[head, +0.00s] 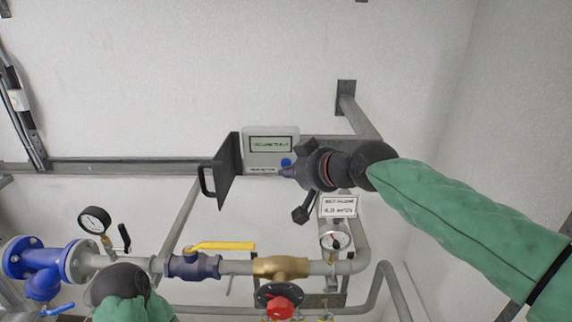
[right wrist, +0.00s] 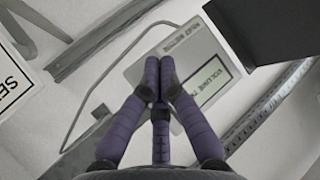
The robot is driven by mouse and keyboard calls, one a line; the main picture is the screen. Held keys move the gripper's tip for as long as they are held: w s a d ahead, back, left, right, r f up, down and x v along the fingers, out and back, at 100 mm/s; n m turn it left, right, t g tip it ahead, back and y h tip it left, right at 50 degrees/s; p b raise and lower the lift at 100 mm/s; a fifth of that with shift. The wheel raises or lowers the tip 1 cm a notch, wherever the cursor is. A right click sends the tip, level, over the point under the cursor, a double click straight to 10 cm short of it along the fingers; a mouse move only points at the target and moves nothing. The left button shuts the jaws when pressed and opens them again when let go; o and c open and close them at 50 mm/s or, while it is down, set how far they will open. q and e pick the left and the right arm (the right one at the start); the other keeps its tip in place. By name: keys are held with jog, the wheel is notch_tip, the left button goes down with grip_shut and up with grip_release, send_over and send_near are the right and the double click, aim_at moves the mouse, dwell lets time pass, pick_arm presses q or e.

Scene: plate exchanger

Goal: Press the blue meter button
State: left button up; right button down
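The meter (head: 271,139) is a pale box with a lit display, mounted on the wall rail. Its blue button (head: 287,162) shows at the lower right of its face. My right gripper (head: 284,172) has its purple fingers closed together, with the tips just below the button in the head view. I cannot tell whether they touch it. In the right wrist view the fingertips (right wrist: 160,66) are in front of the meter (right wrist: 207,62), and the button is hidden. My left arm's dark wrist end (head: 120,284) is at the lower left, fingers not visible.
A dark cover with a handle (head: 223,172) stands open left of the meter. Below run pipes with a yellow-handled valve (head: 222,246), a brass valve (head: 281,267), a red knob (head: 279,307) and gauges (head: 94,220).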

jog(key=shift+w, duration=0.1)
jog(key=shift+w, duration=0.3)
jog(key=shift+w, duration=0.35)
dwell(0.7)
jog(key=shift+s, duration=0.8)
jog(key=shift+s+b, duration=0.1)
jog(key=shift+b, duration=0.2)
jog(key=shift+s+b, duration=0.5)
jog(key=shift+s, duration=1.9)
